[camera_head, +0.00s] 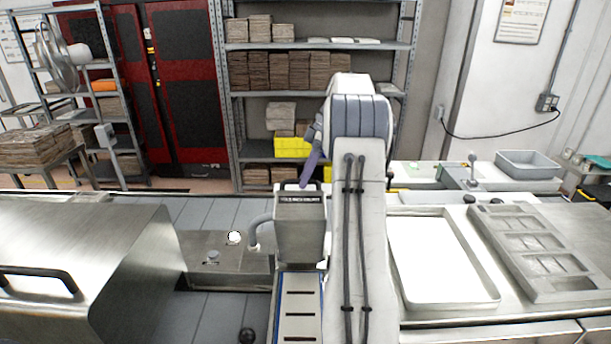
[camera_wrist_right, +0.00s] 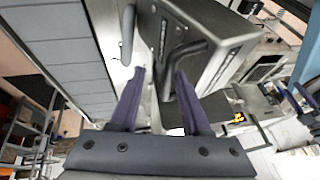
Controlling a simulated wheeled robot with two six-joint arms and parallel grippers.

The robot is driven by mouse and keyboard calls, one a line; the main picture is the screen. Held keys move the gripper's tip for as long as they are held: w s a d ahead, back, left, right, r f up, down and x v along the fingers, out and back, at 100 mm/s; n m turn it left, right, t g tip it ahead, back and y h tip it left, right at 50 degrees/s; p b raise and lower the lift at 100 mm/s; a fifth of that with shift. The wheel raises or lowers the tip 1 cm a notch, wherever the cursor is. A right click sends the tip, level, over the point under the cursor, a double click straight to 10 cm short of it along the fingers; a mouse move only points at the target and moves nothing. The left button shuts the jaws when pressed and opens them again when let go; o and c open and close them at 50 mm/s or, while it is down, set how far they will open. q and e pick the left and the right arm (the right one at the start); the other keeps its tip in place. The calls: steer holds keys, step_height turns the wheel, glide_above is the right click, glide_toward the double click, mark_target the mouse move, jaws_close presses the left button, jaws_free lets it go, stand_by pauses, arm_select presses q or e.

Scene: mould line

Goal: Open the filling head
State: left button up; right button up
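The filling head, a grey box with a dark label strip (camera_head: 301,232), stands upright in the middle of the line in the head view. A curved grey handle (camera_head: 258,232) is on its left side. In the right wrist view the box (camera_wrist_right: 222,55) fills the upper middle, with a dark bent bar (camera_wrist_right: 186,62) on its face. My right gripper (camera_head: 306,184) is at the top rear of the box, partly hidden by my forearm. In the wrist view its two purple fingers (camera_wrist_right: 160,72) are apart, with the bar near the right fingertip. Contact is unclear. My left gripper is out of view.
A steel hood with a black handle (camera_head: 40,278) stands at the left. A white tray (camera_head: 490,297) and a grey mould (camera_head: 575,284) lie at the right. A slatted conveyor (camera_head: 215,212) runs behind and left of the head. Shelves stand at the back.

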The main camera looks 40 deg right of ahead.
stand_by(0.3)
steer(key=w+v, duration=0.1)
steer(key=v, duration=0.6)
steer(key=shift+s+r, duration=0.25)
steer(key=shift+s, duration=0.3)
steer(key=shift+d, duration=0.1)
